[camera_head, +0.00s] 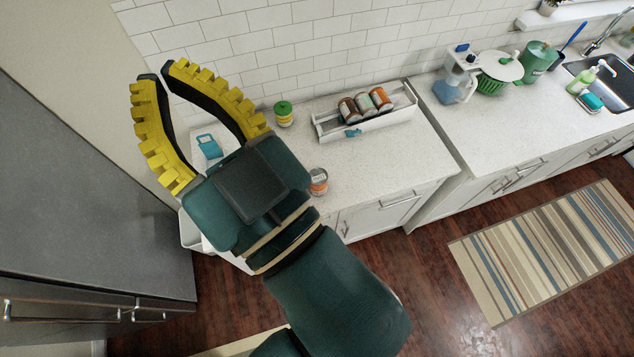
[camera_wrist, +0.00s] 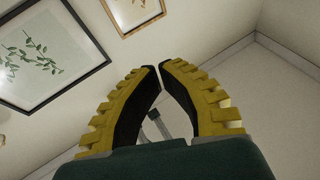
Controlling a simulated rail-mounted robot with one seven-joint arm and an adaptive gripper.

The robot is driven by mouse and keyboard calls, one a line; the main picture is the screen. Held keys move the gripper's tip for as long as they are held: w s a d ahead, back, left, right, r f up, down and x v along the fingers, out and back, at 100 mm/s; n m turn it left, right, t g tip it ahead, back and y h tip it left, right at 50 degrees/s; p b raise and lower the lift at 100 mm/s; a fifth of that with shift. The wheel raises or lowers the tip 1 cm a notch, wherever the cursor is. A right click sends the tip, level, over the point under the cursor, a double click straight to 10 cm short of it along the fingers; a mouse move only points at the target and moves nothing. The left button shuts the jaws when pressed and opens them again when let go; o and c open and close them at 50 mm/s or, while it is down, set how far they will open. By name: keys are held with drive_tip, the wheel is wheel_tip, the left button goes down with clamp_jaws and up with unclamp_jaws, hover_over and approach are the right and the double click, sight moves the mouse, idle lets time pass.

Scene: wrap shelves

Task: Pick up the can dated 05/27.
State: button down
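Three cans lie on their sides in a white rack (camera_head: 385,121) on the counter: a dark brown one (camera_head: 348,109), a pale greenish one (camera_head: 365,103) and an orange-brown one (camera_head: 381,98). Another orange and white can (camera_head: 318,182) stands near the counter's front edge, partly behind my wrist. No date is readable on any can. My gripper (camera_head: 160,73) is raised at the left, away from the cans. Its yellow fingers bow outward and their tips nearly meet, with nothing between them. In the wrist view the gripper (camera_wrist: 158,67) faces the upper walls, with no can in sight.
A green-lidded jar (camera_head: 283,113) stands left of the rack. A teal object (camera_head: 209,146) lies at the counter's left end. A tall grey cabinet (camera_head: 80,200) fills the left side. A pitcher (camera_head: 452,84) and the sink (camera_head: 605,82) are at right.

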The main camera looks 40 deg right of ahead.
unclamp_jaws()
idle(0.3)
